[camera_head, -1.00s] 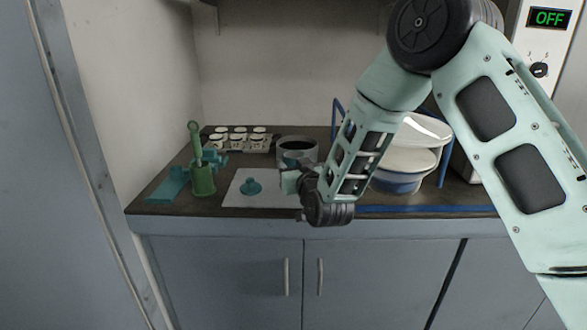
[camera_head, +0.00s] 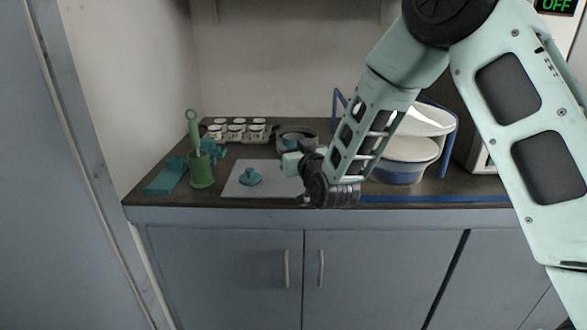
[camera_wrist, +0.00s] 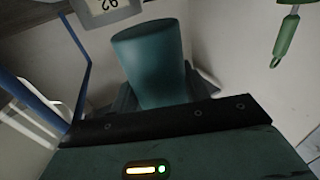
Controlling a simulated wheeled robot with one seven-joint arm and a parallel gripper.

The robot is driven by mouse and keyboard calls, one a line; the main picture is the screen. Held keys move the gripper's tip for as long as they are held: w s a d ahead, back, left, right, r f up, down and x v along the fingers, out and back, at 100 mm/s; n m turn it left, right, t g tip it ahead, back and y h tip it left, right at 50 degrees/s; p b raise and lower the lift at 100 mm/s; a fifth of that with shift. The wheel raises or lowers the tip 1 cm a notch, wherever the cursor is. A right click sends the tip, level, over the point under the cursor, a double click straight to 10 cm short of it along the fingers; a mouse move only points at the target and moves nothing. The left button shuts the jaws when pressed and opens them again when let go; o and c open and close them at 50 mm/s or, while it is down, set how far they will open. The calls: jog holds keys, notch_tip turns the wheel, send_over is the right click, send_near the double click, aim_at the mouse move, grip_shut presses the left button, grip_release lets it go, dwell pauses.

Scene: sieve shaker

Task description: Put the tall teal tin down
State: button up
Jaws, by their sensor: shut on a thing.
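The tall teal tin (camera_wrist: 152,62) fills the middle of the wrist view, its smooth side and round end showing. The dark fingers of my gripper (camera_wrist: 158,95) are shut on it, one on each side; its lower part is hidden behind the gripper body. In the head view my gripper (camera_head: 305,157) is over the counter at the right edge of a pale mat (camera_head: 268,190), in front of a grey pot (camera_head: 311,138). The tin is mostly hidden or hard to make out there. I cannot tell whether it touches a surface.
A teal knobbed piece (camera_head: 250,177) sits on the mat. Left of it stand a green holder (camera_head: 201,172) with a ringed handle and a flat teal piece (camera_head: 166,178). Several white-topped jars (camera_head: 237,130) are behind. A blue rack (camera_head: 447,150) with white bowls stands right.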

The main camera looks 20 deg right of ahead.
jog(key=shift+f, duration=2.3)
jog(key=shift+f+b, duration=0.15)
jog(key=shift+b, duration=0.2)
jog(key=o, duration=1.4)
